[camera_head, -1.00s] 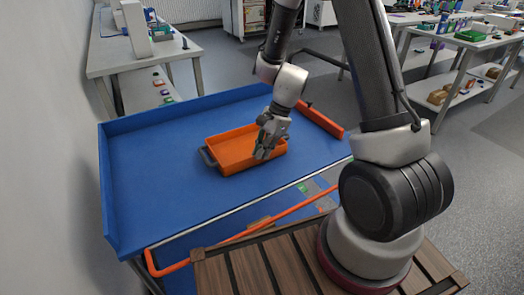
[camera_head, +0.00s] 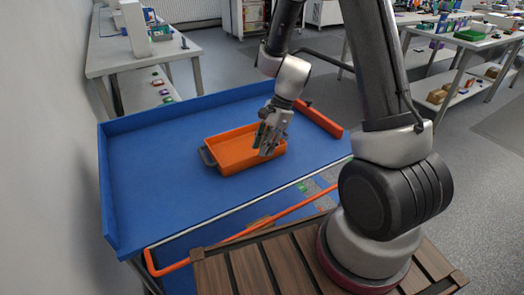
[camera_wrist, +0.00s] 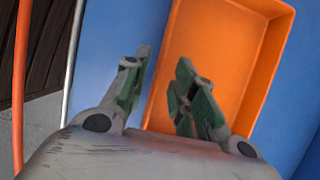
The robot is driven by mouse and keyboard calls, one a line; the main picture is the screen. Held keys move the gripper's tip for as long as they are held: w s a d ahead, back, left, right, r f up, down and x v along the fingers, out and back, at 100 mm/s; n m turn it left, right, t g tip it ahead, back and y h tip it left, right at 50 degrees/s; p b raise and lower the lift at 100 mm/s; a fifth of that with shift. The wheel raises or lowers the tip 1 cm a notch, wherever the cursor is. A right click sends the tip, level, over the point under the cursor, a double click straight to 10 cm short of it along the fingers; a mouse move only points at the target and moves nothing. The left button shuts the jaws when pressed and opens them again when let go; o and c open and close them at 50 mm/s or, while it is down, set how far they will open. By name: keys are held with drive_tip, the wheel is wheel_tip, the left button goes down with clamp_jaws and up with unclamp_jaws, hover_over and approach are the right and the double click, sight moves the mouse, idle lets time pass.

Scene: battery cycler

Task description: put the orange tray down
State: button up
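The orange tray (camera_head: 226,153) rests flat on the blue cart top (camera_head: 160,190), with a dark handle (camera_head: 207,156) at its left end. My gripper (camera_head: 266,144) is over the right end of the tray. In the wrist view my gripper (camera_wrist: 160,92) has its two fingers apart, with a gap between them. The near long wall of the orange tray (camera_wrist: 158,85) runs into that gap, one finger outside it and the other over the inside. The tray looks empty. The handle nearest my gripper is hidden.
The blue cart has raised rims at the back and left, and an orange bar (camera_head: 320,117) at the right. An orange rail (camera_head: 270,222) runs along the front. Bare blue surface lies left of the tray. A white table (camera_head: 180,62) stands behind.

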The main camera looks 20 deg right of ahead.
drive_tip(key=s+v, duration=0.1)
drive_tip(key=v, duration=0.9)
drive_tip(key=s+d+r+n+t+h, duration=0.2)
drive_tip(key=s+d+r+n, duration=0.2)
drive_tip(key=s+r+n, duration=0.4)
drive_tip(key=s+d+r+n+t+h, duration=0.2)
drive_tip(key=s+d+r+n, duration=0.3)
drive_tip(key=s+r+n, duration=0.2)
drive_tip(key=s+r, duration=0.2)
drive_tip(key=s, duration=0.2)
drive_tip(key=shift+s+d+r+n+t+h, duration=0.25)
drive_tip(key=shift+s+n+t+h, duration=0.05)
drive_tip(key=shift+s+n+t, duration=0.1)
